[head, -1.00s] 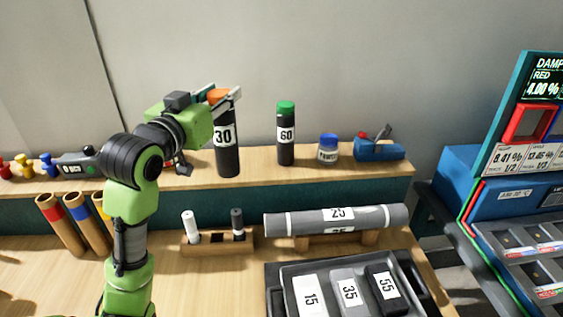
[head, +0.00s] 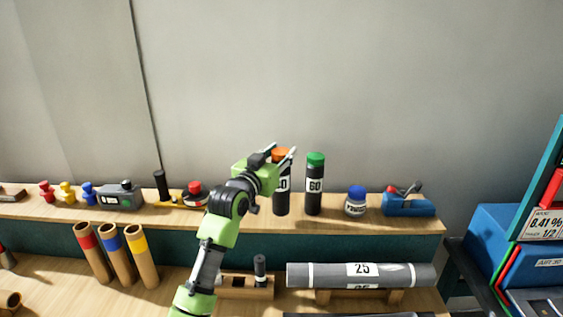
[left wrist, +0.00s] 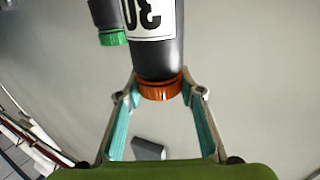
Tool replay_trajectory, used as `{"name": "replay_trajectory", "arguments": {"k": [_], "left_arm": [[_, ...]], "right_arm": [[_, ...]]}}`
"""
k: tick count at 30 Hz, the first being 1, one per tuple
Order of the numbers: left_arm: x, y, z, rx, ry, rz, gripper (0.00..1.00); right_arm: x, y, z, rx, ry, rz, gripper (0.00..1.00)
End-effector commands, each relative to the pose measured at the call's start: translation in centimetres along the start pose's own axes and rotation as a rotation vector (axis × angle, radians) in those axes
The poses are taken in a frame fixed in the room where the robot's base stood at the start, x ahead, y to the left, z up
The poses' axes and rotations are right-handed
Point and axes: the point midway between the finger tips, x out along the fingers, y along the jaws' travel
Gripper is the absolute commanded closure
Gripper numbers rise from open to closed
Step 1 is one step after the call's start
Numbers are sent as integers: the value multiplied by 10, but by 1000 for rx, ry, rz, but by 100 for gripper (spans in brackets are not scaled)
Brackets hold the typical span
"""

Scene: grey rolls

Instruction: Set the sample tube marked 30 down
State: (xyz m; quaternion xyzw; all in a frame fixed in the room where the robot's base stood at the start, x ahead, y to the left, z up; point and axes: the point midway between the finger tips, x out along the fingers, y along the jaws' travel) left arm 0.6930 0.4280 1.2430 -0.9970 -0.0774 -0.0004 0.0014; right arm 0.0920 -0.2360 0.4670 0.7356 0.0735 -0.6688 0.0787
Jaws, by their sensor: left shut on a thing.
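The sample tube marked 30 (head: 282,203) is dark with a white label and an orange cap, and stands upright over the wooden shelf. My left gripper (head: 283,153) is shut on its orange cap from the left. In the left wrist view the tube (left wrist: 158,58) shows with its label upside down, and the fingers of my left gripper (left wrist: 162,88) are on both sides of the cap. The tube's base appears against the shelf top; I cannot tell whether it touches. My right gripper is not in view.
The green-capped tube marked 60 (head: 315,178) stands close on the right; it shows in the left wrist view (left wrist: 112,37). A blue-lidded jar (head: 356,203) and blue plane (head: 408,204) stand farther right. A red-topped item (head: 194,194) is left. The shelf (head: 335,224) has little depth.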

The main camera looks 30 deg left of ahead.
Motion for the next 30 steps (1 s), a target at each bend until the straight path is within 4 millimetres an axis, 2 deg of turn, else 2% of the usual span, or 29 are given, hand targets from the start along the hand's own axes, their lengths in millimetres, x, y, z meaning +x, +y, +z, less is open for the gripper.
{"name": "replay_trajectory", "arguments": {"k": [3,9,21,22,24,30], "left_arm": [[7,0,8,-3,-1,0,100],[6,0,34,-1,-2,0,100],[6,0,42,0,1,0,100],[6,0,43,-1,-1,0,63],[6,0,42,-1,0,0,49],[6,0,42,-1,0,0,49]], "right_arm": [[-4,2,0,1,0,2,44],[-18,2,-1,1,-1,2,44],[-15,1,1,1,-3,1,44],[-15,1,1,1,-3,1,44],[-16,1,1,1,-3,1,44],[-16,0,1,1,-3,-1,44]]}}
